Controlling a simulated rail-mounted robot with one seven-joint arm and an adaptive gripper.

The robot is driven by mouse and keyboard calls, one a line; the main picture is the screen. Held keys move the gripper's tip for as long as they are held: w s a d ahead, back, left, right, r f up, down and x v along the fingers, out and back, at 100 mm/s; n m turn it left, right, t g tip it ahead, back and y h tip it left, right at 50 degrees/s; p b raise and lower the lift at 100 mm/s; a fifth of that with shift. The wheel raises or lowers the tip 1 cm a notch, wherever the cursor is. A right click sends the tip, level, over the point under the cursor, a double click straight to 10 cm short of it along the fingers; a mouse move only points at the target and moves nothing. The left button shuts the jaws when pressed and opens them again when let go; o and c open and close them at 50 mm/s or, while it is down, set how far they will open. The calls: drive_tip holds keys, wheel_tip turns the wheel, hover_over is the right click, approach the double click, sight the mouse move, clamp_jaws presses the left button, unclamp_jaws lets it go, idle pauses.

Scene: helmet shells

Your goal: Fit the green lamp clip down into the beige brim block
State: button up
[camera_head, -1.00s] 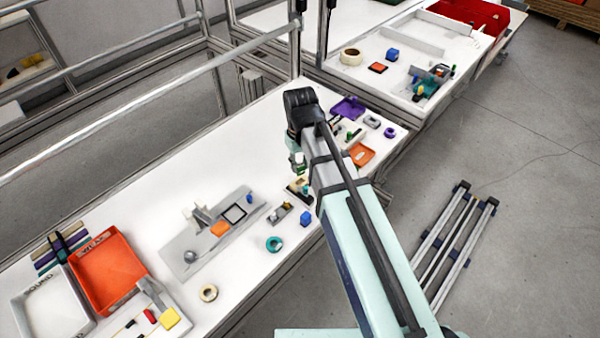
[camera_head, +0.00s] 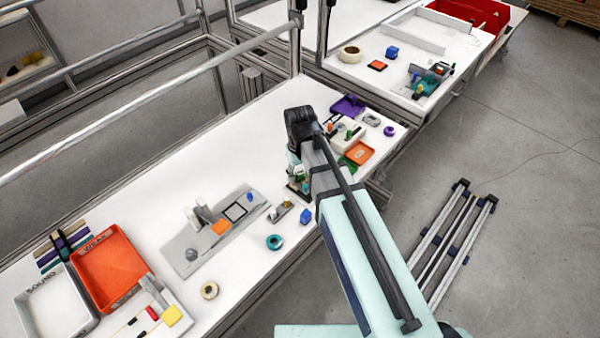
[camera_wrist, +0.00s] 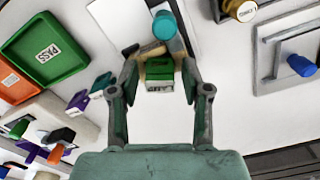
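In the wrist view the green lamp clip (camera_wrist: 160,85) sits between the fingertips of my gripper (camera_wrist: 160,73), which look closed on its sides. A beige piece (camera_wrist: 158,66), apparently the brim block, shows just beyond the clip. The clip overlaps it in the picture, so I cannot tell whether they touch or how deep the clip sits. A teal cylinder (camera_wrist: 165,26) stands just past the beige piece. In the head view my gripper (camera_head: 297,182) is low over the table, and my wrist hides most of the clip and block.
A green PASS tray (camera_wrist: 44,50) and an orange tray (camera_head: 359,153) lie to one side. A cream holder (camera_wrist: 60,122) with several coloured pieces is close by. A blue block (camera_head: 305,216) and a grey fixture plate (camera_head: 180,246) lie on the other side.

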sight(300, 172)
drive_tip(key=shift+r, duration=0.1)
wheel_tip(300, 172, up, 12)
drive_tip(key=b, duration=0.2)
idle(0.8)
